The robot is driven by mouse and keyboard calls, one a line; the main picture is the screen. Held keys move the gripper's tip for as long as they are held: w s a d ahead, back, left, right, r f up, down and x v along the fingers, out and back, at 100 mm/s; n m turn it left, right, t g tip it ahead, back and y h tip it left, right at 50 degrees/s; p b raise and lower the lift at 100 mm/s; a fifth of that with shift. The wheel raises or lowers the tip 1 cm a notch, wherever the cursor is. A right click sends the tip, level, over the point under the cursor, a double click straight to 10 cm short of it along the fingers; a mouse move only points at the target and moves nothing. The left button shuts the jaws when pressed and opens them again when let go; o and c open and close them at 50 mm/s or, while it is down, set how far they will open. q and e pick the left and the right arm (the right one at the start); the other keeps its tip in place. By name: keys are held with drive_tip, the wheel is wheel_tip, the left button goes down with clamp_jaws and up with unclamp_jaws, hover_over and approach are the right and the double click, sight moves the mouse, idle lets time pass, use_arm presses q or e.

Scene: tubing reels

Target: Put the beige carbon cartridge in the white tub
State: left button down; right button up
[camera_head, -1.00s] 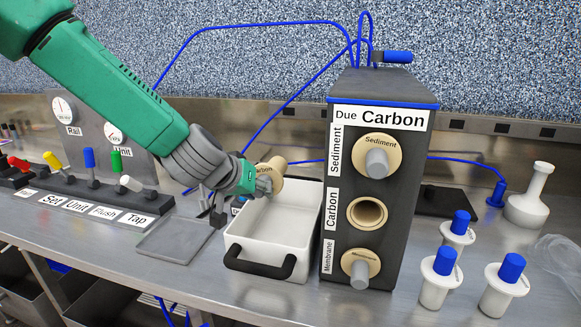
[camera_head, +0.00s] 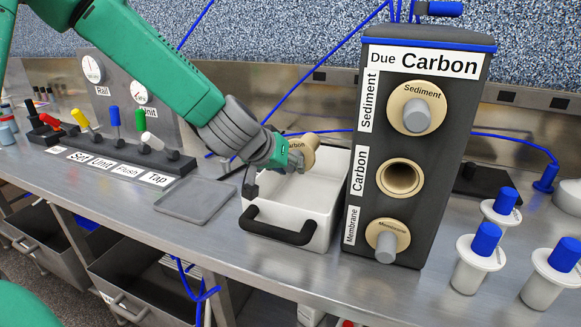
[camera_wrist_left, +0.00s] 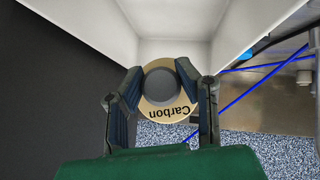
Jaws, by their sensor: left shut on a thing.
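The beige carbon cartridge (camera_head: 304,149) is held by my left gripper (camera_head: 282,158), at the back left part of the white tub's opening. In the left wrist view my left gripper (camera_wrist_left: 160,92) has its two fingers on either side of the grey knob of the beige cartridge (camera_wrist_left: 167,109), whose face reads "Carbon". The white tub (camera_head: 318,222) stands on the bench with a black handle at the front; its pale inner walls (camera_wrist_left: 175,22) show around the cartridge in the wrist view. The tub floor under the cartridge is partly hidden. My right gripper is not in view.
The dark housing (camera_head: 418,150) stands right beside the tub, with its Carbon socket (camera_head: 401,178) empty and the sediment (camera_head: 416,108) and membrane (camera_head: 387,240) cartridges seated. A flat grey tray (camera_head: 195,199) lies to the left. Several blue-topped white cartridges (camera_head: 477,258) stand at right.

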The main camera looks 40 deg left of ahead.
use_arm(q)
drive_tip(key=shift+a, duration=0.3)
drive_tip(key=c, duration=1.3)
unclamp_jaws()
drive_tip(key=shift+w+a+f, duration=0.1)
drive_tip(key=shift+a, duration=0.15)
drive_tip(key=shift+c, duration=0.2)
drive_tip(key=shift+o, duration=1.1)
drive_tip(key=shift+a, duration=0.25)
drive_tip(key=shift+d, duration=0.3)
drive_tip(key=shift+s+d, duration=0.15)
drive_tip(key=shift+s, duration=0.05)
drive_tip(key=a+v, duration=0.1)
drive_tip(key=v, duration=0.6)
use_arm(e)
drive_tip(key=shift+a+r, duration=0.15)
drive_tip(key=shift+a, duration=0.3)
use_arm(q)
drive_tip(key=shift+d, duration=0.25)
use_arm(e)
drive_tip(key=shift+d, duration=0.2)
